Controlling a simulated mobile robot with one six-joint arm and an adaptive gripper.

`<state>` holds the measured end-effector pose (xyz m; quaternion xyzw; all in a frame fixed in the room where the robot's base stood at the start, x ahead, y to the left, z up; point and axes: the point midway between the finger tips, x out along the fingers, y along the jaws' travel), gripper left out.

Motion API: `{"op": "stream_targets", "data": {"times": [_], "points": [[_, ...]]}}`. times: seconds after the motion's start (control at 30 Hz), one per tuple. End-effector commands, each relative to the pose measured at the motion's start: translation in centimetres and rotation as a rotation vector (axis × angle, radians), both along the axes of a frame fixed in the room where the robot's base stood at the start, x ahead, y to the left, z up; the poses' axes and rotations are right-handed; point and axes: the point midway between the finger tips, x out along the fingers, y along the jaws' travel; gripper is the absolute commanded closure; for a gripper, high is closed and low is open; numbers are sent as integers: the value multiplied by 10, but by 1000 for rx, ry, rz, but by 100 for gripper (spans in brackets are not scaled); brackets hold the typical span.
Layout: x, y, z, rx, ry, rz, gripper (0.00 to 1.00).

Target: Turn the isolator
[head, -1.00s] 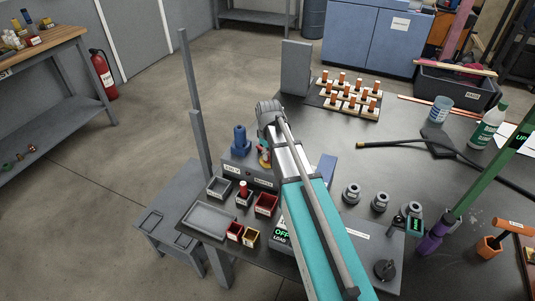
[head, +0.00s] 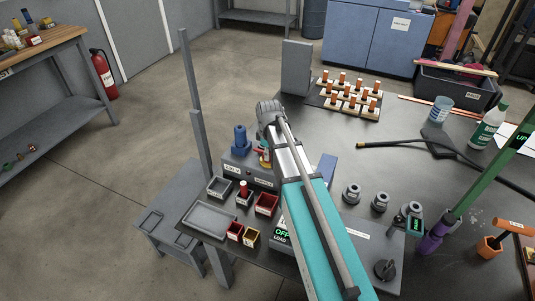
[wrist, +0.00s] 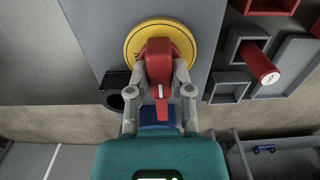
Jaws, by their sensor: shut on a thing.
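The isolator shows in the wrist view as a round yellow plate (wrist: 134,42) on a grey panel, with a red handle (wrist: 161,102) across it. The narrow end of the handle, with a pale mark on it, points toward the bottom of the picture. My gripper (wrist: 160,76) is shut on the red handle, one finger on each side. In the head view a small part of the yellow plate (head: 265,161) shows left of my arm, on the far side of a grey box. The fingers are mostly hidden there.
A blue knob-like part (head: 240,140) stands close left of the isolator. Small trays and bins (head: 208,218) lie in front of it. A tall grey block (head: 295,68) and a rack of orange-topped pieces (head: 348,95) stand behind.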

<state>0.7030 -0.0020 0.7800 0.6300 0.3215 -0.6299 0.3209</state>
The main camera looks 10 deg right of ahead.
Motion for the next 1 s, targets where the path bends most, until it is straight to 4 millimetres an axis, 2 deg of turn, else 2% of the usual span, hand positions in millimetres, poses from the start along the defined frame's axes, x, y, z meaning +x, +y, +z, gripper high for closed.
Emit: {"op": "stream_targets", "data": {"times": [0.03, 0.07, 0.23, 0.77, 1.0], "points": [[1, -2, 0, -5, -2, -2, 100], [1, -2, 0, -5, -2, -2, 68], [1, -2, 0, -5, -1, -2, 37], [0, -1, 1, -2, -1, -2, 37], [0, 0, 13, -1, 0, -2, 37]]}}
